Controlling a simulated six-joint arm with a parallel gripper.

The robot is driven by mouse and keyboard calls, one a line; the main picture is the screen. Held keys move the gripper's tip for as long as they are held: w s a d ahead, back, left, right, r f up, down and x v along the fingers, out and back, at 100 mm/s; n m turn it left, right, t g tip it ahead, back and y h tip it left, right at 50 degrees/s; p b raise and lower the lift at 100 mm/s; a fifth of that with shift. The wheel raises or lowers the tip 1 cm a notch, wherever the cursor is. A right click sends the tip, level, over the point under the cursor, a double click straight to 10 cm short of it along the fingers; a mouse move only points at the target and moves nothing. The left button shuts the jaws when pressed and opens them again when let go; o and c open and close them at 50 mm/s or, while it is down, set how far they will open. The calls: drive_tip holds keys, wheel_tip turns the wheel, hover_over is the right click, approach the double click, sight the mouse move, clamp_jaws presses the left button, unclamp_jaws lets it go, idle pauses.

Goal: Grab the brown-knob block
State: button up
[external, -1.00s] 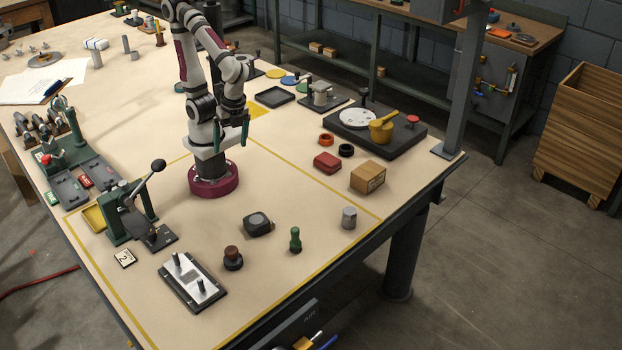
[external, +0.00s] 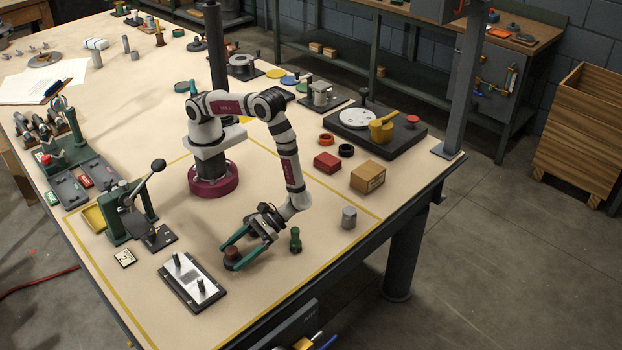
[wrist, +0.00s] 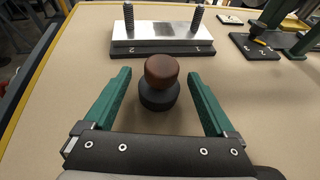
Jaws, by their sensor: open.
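The brown-knob block (external: 232,254) has a round brown knob on a dark round base and stands upright on the table. In the wrist view the block (wrist: 160,82) sits between the two green fingers, nearer their tips, with a gap on each side. My gripper (external: 228,256) is low over the table and open around the block. In the wrist view my gripper (wrist: 158,85) is also open and empty.
A plate with two upright pins (external: 192,284) lies just beyond the fingertips. A green-knobbed piece (external: 295,240) stands close beside my wrist. A grey cylinder (external: 349,218) and a cardboard box (external: 368,176) stand further right. The green lever press (external: 125,212) is to the left.

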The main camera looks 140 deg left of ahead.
drive_tip(key=shift+s+d+f, duration=0.1)
drive_tip(key=shift+d+f, duration=0.15)
drive_tip(key=shift+d, duration=0.3)
clamp_jaws()
